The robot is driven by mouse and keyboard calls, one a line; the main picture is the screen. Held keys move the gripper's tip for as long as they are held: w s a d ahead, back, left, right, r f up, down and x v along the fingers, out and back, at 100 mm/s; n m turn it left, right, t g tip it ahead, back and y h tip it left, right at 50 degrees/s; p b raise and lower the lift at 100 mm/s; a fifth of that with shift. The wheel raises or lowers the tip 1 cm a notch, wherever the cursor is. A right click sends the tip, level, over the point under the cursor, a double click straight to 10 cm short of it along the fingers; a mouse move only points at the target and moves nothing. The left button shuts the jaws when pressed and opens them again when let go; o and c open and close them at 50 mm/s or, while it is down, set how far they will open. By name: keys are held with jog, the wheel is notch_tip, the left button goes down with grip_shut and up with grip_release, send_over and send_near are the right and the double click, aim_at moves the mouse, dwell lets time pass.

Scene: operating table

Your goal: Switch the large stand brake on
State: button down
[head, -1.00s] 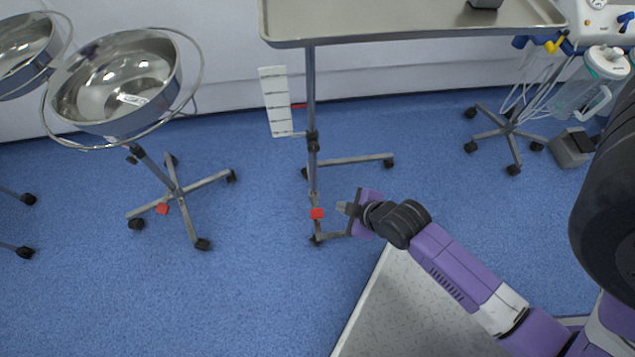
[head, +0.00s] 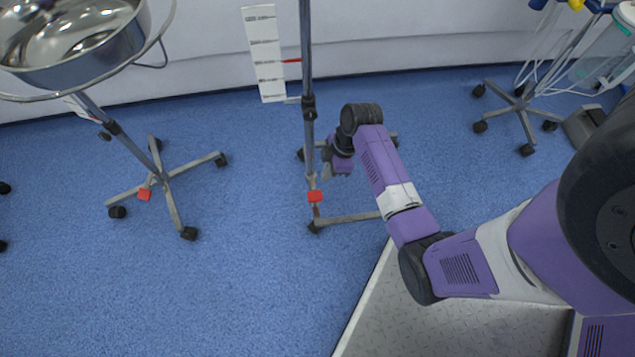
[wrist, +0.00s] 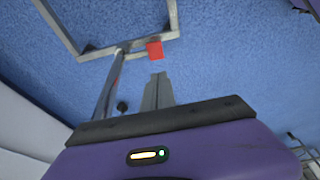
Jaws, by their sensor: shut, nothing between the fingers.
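The large stand has a grey pole (head: 308,80) rising from a metal wheeled base (head: 350,217). Its red brake pedal (head: 315,196) sits low on the base, just below the pole; whether it is pressed cannot be told. The red pedal also shows in the wrist view (wrist: 155,50), straight ahead of the fingertips and apart from them. My gripper (head: 327,172) is shut and empty, close to the pole's right side and a little above the pedal in the picture. In the wrist view the shut fingers (wrist: 158,92) point towards the pedal.
A steel bowl stand (head: 160,185) with its own red pedal (head: 144,194) stands at left. A white scale panel (head: 264,52) is beside the large stand's pole. Another wheeled base (head: 518,105) stands at right. Blue floor (head: 230,290) is clear in front.

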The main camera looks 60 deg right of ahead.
jog(key=shift+f, duration=0.1)
jog(key=b, duration=0.7)
send_near(317, 200)
jog(key=f, duration=0.1)
jog(key=w+f, duration=0.1)
jog(key=f, duration=0.1)
jog(key=w+a+f, duration=0.1)
jog(key=shift+w+f, duration=0.25)
jog(key=shift+f, duration=0.9)
jog(key=shift+a, duration=0.1)
jog(key=shift+s+a+f+t+h, duration=0.2)
jog(key=shift+f+t+h, duration=0.1)
jog(key=shift+f+h, duration=0.1)
jog(key=shift+s+a+f+t+h, duration=0.15)
jog(key=shift+f+t+h, duration=0.45)
jog(key=shift+f+h, duration=0.25)
jog(key=shift+r, duration=0.2)
